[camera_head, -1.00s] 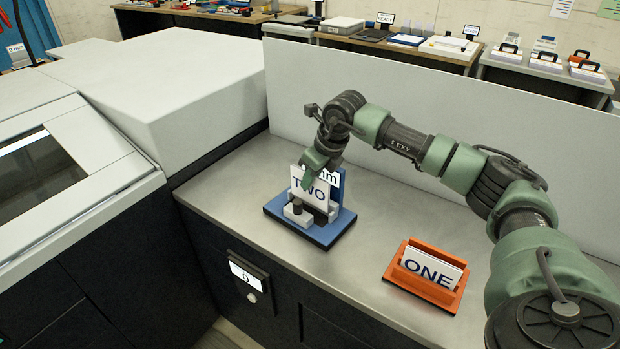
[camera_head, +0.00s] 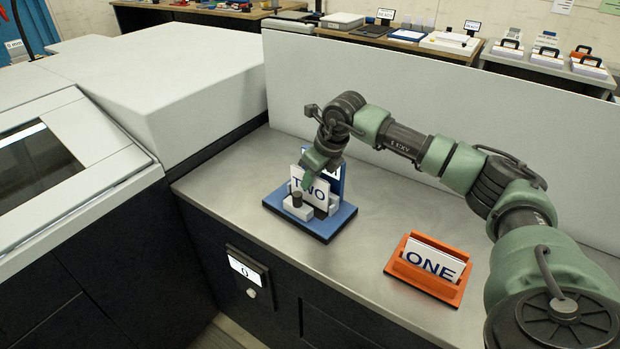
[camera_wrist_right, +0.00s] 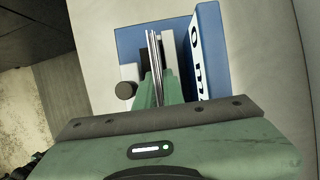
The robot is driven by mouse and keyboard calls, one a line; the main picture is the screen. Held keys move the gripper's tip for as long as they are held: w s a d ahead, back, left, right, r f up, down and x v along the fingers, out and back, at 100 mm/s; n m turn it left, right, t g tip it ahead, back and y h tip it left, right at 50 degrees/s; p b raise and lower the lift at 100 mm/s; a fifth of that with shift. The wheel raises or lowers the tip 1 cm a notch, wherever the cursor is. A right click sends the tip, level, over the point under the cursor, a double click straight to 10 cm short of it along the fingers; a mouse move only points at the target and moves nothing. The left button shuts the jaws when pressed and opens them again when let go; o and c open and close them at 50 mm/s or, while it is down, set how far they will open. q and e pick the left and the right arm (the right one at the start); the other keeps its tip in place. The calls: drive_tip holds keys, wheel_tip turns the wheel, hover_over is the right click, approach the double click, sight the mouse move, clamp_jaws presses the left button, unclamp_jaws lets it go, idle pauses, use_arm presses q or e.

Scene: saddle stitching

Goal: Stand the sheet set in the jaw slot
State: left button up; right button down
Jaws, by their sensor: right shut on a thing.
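A white sheet set marked TWO (camera_head: 310,190) stands upright at the blue jaw fixture (camera_head: 338,222), behind its white block and dark knob. My right gripper (camera_head: 308,181) comes down from above and is shut on the sheet set. In the right wrist view the sheet set (camera_wrist_right: 154,62) shows edge-on as a thin stack between the green fingers, lined up with the gap between the white jaw blocks. Whether its lower edge touches the slot floor is hidden. A second sheet set marked ONE (camera_head: 434,264) stands in an orange holder (camera_head: 424,283). My left gripper is not in view.
A white panel (camera_head: 450,120) runs along the back of the metal counter (camera_head: 365,255). A large white machine (camera_head: 160,90) stands at left. The counter between fixture and orange holder is clear.

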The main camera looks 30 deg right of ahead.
drive_tip(key=shift+f, duration=0.15)
drive_tip(key=c, duration=1.5)
unclamp_jaws()
drive_tip(key=shift+o, duration=0.2)
drive_tip(key=b+v, duration=0.2)
drive_tip(key=v, duration=0.6)
drive_tip(key=shift+w+a, duration=0.1)
drive_tip(key=shift+f, duration=0.15)
